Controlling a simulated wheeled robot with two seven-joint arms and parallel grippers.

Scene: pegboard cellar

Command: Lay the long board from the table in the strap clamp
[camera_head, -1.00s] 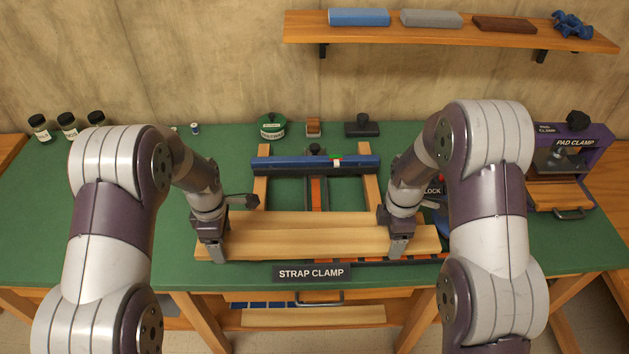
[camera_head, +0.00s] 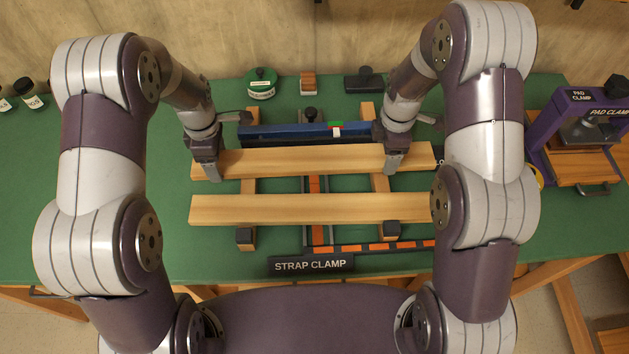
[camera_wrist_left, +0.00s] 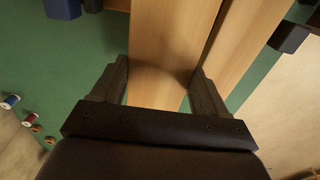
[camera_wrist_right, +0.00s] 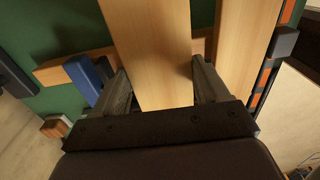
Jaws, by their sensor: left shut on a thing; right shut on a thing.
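The long board (camera_head: 290,160) is pale wood and lies level between my two grippers, along the rear part of the strap clamp. My left gripper (camera_head: 207,170) is shut on its left part; my right gripper (camera_head: 393,163) is shut on its right part. The board also shows between the fingers in the left wrist view (camera_wrist_left: 160,85) and right wrist view (camera_wrist_right: 158,60). The strap clamp has wooden rails (camera_head: 247,187), a blue rear bar (camera_head: 285,133) and dark front stops (camera_head: 245,235). I cannot tell whether the held board touches the rails.
A second, similar board (camera_head: 300,209) lies across the rails nearer me, with a gap to the held one. The purple pad clamp (camera_head: 545,150) stands at the right.

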